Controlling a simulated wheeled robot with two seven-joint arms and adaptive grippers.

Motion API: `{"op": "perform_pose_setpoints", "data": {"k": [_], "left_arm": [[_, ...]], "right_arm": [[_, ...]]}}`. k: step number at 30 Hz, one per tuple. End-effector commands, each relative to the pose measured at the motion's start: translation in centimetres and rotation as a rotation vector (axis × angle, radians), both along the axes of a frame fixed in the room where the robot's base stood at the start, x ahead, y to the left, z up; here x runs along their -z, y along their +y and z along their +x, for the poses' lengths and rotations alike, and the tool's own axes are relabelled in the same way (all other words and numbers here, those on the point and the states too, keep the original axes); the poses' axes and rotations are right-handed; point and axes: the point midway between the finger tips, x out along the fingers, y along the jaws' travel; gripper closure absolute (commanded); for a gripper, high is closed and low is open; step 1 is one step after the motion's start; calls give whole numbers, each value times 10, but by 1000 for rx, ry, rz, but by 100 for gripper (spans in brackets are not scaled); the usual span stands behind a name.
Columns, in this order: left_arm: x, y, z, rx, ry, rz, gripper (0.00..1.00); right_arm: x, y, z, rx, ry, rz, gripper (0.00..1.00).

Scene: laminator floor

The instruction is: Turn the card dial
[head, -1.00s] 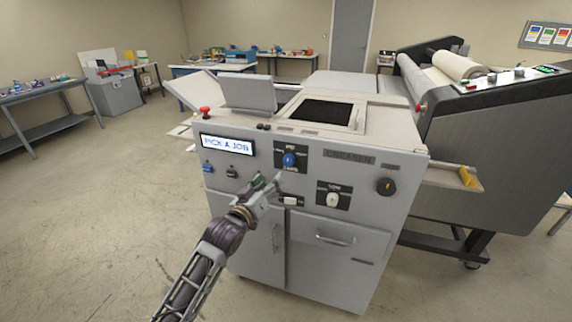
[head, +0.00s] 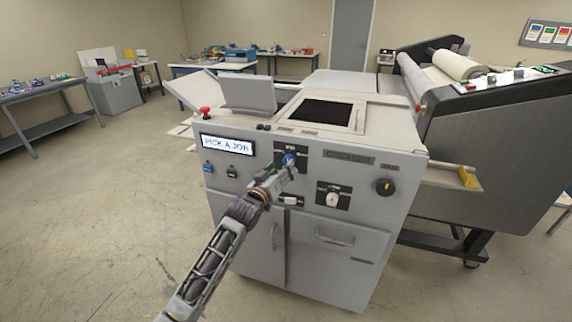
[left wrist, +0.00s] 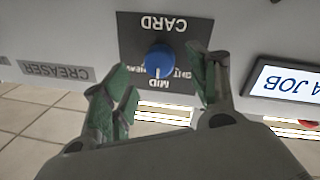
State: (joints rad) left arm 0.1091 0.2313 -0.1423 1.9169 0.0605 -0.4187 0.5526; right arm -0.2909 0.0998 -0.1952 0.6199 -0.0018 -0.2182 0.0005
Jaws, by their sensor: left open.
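The blue card dial (head: 289,159) sits on a dark label plate on the grey creaser's front panel. In the left wrist view the dial (left wrist: 158,60) appears upside down with CARD and MID lettering, and its white mark points toward MID. My left gripper (head: 283,174) is just in front of the dial in the head view. In the left wrist view its green-padded fingers (left wrist: 161,80) are spread apart, one side on each side of the dial. I see no clear contact with it. My right gripper is not in view.
The display (head: 227,145) reads PICK A JOB. A white knob (head: 333,199), a black knob (head: 385,186) and a red button (head: 205,112) are also on the creaser. A large laminator (head: 490,150) stands at the right. Open floor lies at the left.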

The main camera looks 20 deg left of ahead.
Motion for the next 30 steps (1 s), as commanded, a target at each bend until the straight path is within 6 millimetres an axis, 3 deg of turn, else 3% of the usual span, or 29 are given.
{"op": "perform_pose_setpoints", "data": {"k": [13,27,30], "left_arm": [[-1,-5,34,1,-1,0,41],[0,-6,40,0,0,0,41],[0,-6,40,0,0,0,51]], "right_arm": [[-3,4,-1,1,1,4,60],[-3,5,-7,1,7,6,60],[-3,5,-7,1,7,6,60]]}}
